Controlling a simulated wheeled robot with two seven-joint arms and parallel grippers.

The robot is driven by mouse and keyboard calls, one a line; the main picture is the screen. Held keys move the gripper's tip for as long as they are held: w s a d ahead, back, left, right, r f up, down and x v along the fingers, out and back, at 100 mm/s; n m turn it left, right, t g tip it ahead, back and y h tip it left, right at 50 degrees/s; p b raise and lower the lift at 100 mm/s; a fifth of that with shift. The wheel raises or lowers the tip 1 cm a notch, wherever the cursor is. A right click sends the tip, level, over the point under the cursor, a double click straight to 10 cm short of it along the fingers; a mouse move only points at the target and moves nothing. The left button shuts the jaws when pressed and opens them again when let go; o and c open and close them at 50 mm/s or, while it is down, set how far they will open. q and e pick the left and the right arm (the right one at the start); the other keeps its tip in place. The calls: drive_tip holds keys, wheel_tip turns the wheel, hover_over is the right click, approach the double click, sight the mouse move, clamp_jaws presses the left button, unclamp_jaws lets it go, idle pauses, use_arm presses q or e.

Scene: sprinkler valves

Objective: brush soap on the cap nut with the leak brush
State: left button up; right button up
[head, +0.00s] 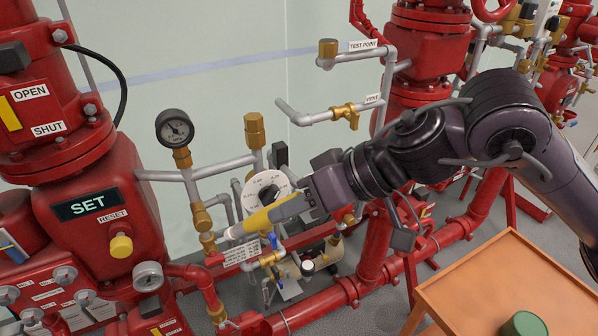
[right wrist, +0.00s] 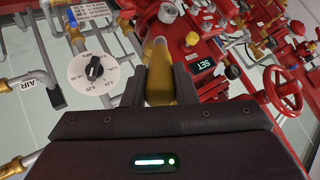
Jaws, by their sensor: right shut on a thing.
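My right gripper (head: 292,203) is shut on the yellow handle of the leak brush (head: 268,216). The brush points left and slightly down, and its pale tip is close to a brass fitting (head: 207,239) on the pipework below the gauge. I cannot tell whether the tip touches it. In the right wrist view the yellow handle (right wrist: 160,76) lies between the two dark fingers, and its tip is hard to make out. Upright brass caps show on a pipe end (head: 254,130) and by the TEST POINT label (head: 328,48); which is the cap nut is unclear. My left gripper is not in view.
A round white dial (head: 252,184) with a black knob is just behind the brush. A pressure gauge (head: 174,128) and a red SET box (head: 98,210) stand left. An orange table (head: 480,270) with a green round object (head: 525,324) is at lower right.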

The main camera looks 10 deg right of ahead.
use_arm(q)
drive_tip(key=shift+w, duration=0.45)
use_arm(e)
wheel_tip(320, 180, up, 8)
drive_tip(key=s+n+g+y, duration=0.1)
drive_tip(key=s+y, duration=0.1)
drive_tip(key=shift+s+n+y, duration=0.2)
drive_tip(key=shift+n+y, duration=0.1)
drive_tip(key=shift+n, duration=0.1)
drive_tip(key=shift+d, duration=0.1)
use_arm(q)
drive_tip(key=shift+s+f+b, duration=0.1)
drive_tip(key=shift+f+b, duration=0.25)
use_arm(e)
drive_tip(key=w+a+f, duration=0.3)
drive_tip(key=w+f, duration=0.6)
drive_tip(key=f, duration=0.1)
drive_tip(key=shift+w, duration=0.25)
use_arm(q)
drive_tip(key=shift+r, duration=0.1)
use_arm(e)
drive_tip(key=shift+s+r, duration=0.1)
drive_tip(key=shift+r, duration=0.05)
idle(0.7)
